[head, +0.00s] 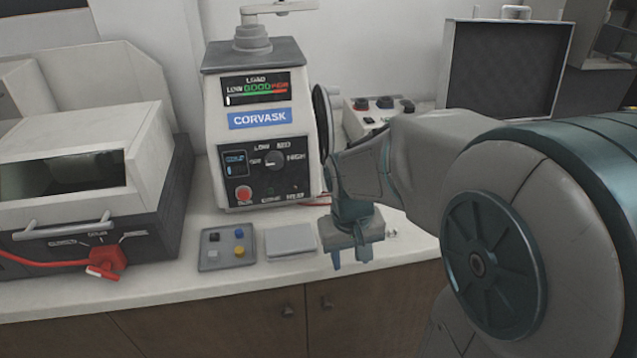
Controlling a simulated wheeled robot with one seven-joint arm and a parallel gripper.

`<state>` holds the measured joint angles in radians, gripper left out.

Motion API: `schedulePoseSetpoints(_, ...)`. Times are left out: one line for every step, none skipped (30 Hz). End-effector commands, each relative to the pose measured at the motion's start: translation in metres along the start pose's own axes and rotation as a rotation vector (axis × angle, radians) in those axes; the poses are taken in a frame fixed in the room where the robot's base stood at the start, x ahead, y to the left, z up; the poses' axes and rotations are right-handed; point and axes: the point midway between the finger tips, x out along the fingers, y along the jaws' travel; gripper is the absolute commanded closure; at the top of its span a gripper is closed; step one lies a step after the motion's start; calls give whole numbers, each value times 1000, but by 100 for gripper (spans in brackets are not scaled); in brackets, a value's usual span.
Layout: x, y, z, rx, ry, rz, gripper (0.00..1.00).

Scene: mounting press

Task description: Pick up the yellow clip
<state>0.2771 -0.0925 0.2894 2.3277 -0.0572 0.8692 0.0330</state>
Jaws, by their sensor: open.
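A small yellow piece (239,251), which looks like the yellow clip, lies at the front right of a shallow grey tray (203,268) on the white counter. A blue piece (238,234), a dark piece (214,237) and a light grey piece (211,254) lie apart from it in the same tray. My gripper (350,261) is open and empty, pointing down near the counter's front edge. It is to the right of the tray, with a grey flat block between them.
The grey flat block (290,240) lies right of the tray. The CORVASK press (262,140) stands behind them. A white machine (80,180) with a red plug (108,258) is at left. An open case (505,65) and a control box (380,112) are behind my arm.

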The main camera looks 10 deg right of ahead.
Motion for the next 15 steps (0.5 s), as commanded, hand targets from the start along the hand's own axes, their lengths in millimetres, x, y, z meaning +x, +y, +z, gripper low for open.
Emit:
schedulePoseSetpoints(-24,2,-6,1,-7,-2,57)
schedulePoseSetpoints(-30,3,-10,0,-10,-4,57)
schedulePoseSetpoints(-39,3,-14,-1,-13,-6,57)
schedulePoseSetpoints(-45,3,-18,-2,-15,-8,57)
schedulePoseSetpoints(-51,4,-21,-2,-18,-11,57)
schedulePoseSetpoints(-60,4,-26,-3,-21,-15,57)
schedulePoseSetpoints(-67,5,-30,-4,-23,-19,57)
schedulePoseSetpoints(-73,5,-33,-4,-24,-22,57)
schedulePoseSetpoints(-81,5,-37,-4,-28,-27,57)
schedulePoseSetpoints(-87,6,-41,-4,-28,-31,57)
schedulePoseSetpoints(-92,6,-44,-4,-29,-35,57)
schedulePoseSetpoints(-99,6,-48,-5,-31,-40,57)
schedulePoseSetpoints(-103,6,-51,-4,-32,-44,57)
schedulePoseSetpoints(-107,6,-53,-5,-33,-48,57)
schedulePoseSetpoints(-112,6,-56,-5,-33,-53,57)
